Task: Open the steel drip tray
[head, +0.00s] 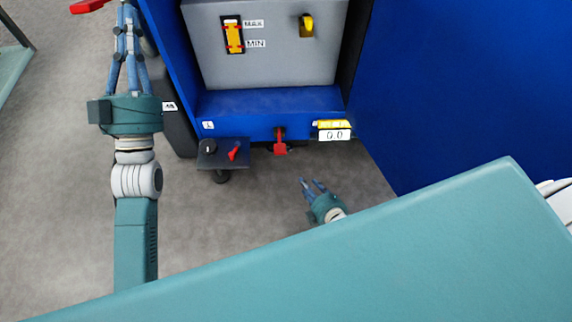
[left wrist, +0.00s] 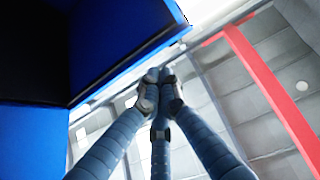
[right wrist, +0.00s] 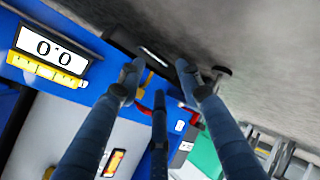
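No part is clearly recognisable as the steel drip tray. In the right wrist view a dark panel with a bright bar (right wrist: 153,57) lies at the machine's lower edge; I cannot tell whether it is the tray. My right gripper (head: 312,182) is open and empty, low over the floor in front of the blue machine (head: 268,124). Its spread fingers (right wrist: 158,80) also show in the right wrist view. My left gripper (head: 127,8) is beside the machine's left side, pointing away; in the left wrist view its fingertips (left wrist: 160,76) are together with nothing visible between them.
The machine holds a grey tank (head: 270,62) with a MAX/MIN gauge. A red handle (head: 280,142), a display reading 0.0 (head: 334,135) and a dark plate with a red lever (head: 222,154) sit along its lower front. A teal surface (head: 380,260) fills the foreground. Grey floor is clear between.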

